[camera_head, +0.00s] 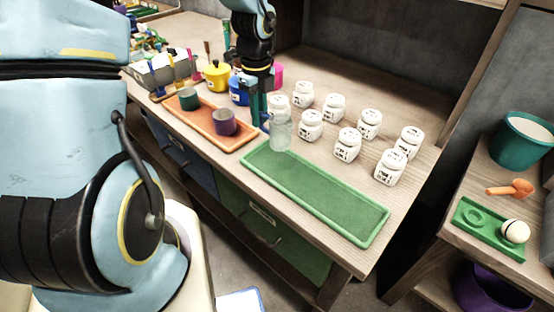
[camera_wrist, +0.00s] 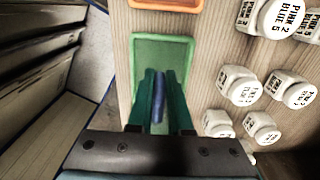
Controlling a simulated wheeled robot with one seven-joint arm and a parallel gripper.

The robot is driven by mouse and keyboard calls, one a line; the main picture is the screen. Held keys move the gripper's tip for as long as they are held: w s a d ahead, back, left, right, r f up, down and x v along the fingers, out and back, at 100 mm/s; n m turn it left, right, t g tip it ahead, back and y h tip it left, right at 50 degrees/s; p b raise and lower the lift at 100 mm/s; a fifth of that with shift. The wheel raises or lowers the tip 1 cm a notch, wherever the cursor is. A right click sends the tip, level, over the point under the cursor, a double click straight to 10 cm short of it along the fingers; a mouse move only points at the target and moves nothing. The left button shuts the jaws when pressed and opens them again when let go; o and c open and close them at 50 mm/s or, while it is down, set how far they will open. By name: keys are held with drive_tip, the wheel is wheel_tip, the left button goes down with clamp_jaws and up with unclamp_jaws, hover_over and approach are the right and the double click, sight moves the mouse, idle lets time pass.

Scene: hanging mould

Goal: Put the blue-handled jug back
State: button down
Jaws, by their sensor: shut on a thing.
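The blue-handled jug has a clear, pale body (camera_head: 281,132) that shows in front of the far left end of the green tray (camera_head: 315,195). My gripper (camera_head: 263,116) points down and is shut on the jug's blue handle, which shows as a blue bar (camera_wrist: 159,90) between the two dark green fingers in the wrist view. The jug looks upright. I cannot tell whether its base touches the tray. The green tray (camera_wrist: 176,47) also shows behind the fingers in the wrist view, where the jug's clear body is hard to make out.
Several white labelled jars (camera_head: 348,145) stand right of and behind the jug, some close to it. An orange tray (camera_head: 205,128) with a green cup (camera_head: 188,98) and a purple cup (camera_head: 224,122) lies left. Yellow (camera_head: 217,76) and blue (camera_head: 239,90) pots stand behind. The green tray's near part is clear.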

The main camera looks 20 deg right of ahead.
wheel_tip(320, 180, down, 8)
drive_tip(key=shift+f+p, duration=0.2)
drive_tip(key=shift+p, duration=0.45)
drive_tip(key=shift+f, duration=0.2)
drive_tip(key=c, duration=0.8)
unclamp_jaws()
drive_tip(key=shift+r, duration=0.1)
drive_tip(key=shift+c, duration=0.2)
wheel_tip(320, 180, up, 12)
drive_tip(key=shift+r+b, duration=0.15)
drive_tip(key=shift+b, duration=0.85)
drive_tip(key=s+a+r+n, duration=0.2)
drive_tip(key=a+n, duration=0.9)
drive_tip(key=n, duration=0.3)
drive_tip(key=s+a+r+n+t, duration=0.1)
drive_tip(key=s+a+n, duration=0.2)
drive_tip(key=a+n, duration=0.8)
drive_tip(key=n, duration=0.4)
drive_tip(key=shift+r+t, duration=0.3)
drive_tip(key=shift+r, duration=0.1)
